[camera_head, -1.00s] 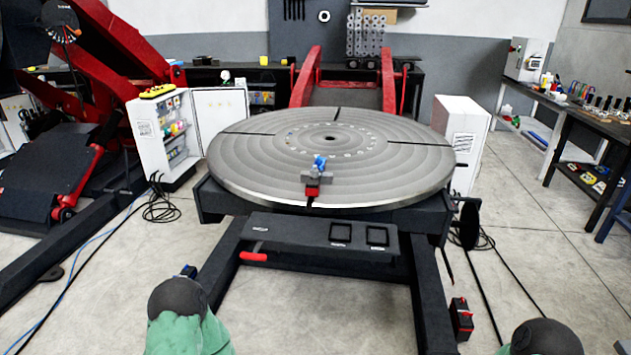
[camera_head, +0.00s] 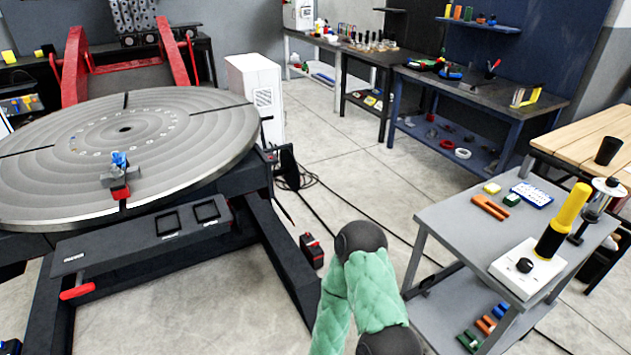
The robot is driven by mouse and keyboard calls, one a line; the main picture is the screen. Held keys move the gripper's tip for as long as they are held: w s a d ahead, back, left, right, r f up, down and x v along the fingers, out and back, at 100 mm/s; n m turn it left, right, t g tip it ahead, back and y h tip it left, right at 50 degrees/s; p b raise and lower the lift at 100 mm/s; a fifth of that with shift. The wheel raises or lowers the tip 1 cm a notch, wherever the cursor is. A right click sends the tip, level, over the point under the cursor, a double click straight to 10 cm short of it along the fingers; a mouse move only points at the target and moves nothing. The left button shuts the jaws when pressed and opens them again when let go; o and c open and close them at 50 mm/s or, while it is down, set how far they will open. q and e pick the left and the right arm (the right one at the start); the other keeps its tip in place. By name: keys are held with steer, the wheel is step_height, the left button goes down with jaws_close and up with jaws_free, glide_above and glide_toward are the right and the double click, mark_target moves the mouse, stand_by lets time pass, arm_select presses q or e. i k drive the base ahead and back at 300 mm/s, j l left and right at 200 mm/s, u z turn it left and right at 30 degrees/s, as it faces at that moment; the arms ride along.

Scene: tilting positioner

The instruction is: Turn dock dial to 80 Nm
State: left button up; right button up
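A white dock (camera_head: 528,268) sits on the front part of the grey cart's top at the right. It bears a small black round dial (camera_head: 525,265); any marks around the dial are too small to read. A yellow and black tool (camera_head: 563,222) stands tilted in the dock, behind the dial. An arm of mine with a green padded sleeve shows at the bottom middle, left of the cart. Neither of my grippers is in the picture.
The grey cart (camera_head: 452,212) also carries orange, yellow and green pieces and a blue-and-white tray (camera_head: 531,195). A round turntable (camera_head: 60,185) fills the left. Benches line the back, and a wooden table (camera_head: 585,140) stands at the right. Open floor lies between turntable and cart.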

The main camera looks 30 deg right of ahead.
mark_target(525, 266)
steer(key=z, duration=2.45)
